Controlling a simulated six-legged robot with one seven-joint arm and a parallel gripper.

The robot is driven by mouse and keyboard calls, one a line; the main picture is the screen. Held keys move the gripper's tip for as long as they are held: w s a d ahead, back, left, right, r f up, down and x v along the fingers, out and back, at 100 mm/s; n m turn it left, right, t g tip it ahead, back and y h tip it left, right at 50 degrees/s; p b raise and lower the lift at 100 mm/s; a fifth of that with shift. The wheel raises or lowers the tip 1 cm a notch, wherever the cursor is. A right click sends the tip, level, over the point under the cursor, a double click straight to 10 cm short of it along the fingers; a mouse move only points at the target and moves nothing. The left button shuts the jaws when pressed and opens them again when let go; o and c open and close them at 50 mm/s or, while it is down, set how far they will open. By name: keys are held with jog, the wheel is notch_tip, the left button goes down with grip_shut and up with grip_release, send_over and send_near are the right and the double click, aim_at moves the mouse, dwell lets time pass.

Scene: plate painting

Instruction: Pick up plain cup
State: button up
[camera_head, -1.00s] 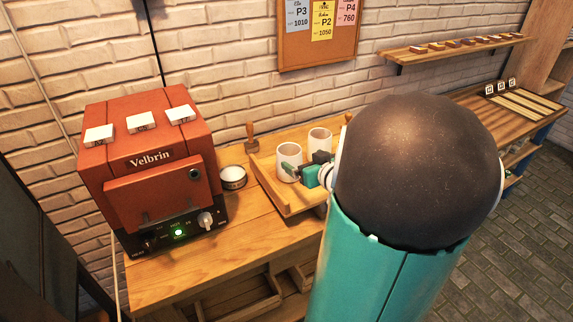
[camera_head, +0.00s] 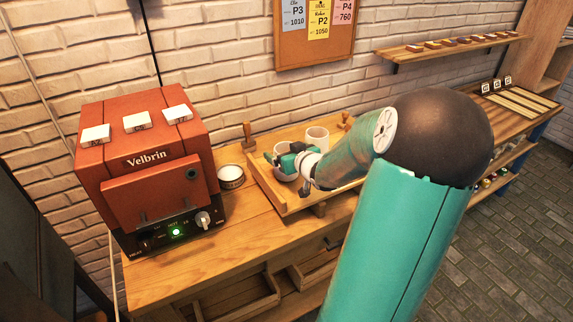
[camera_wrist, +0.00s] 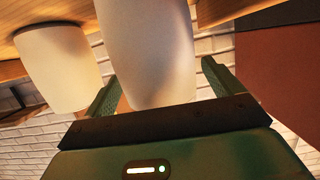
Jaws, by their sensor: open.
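Two plain white cups stand on a wooden tray (camera_head: 292,208) in the head view. The nearer cup (camera_head: 284,177) is partly hidden by my gripper (camera_head: 277,159); the farther cup (camera_head: 317,138) stands behind it to the right. In the wrist view, the two green fingers of my gripper (camera_wrist: 160,75) are apart, with one white cup (camera_wrist: 148,45) showing between them. Whether they touch it I cannot tell. The other white cup (camera_wrist: 58,68) is to the left, outside the fingers.
A red kiln-like machine (camera_head: 150,165) labelled Velbrin stands left on the wooden bench (camera_head: 190,262). A small round tin (camera_head: 230,177) sits between it and the tray. A wall shelf (camera_head: 455,46) is at the upper right.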

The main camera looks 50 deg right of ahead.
jog(key=shift+c, duration=0.2)
jog(key=c, duration=1.1)
jog(key=shift+c, duration=0.4)
jog(key=shift+r, duration=0.1)
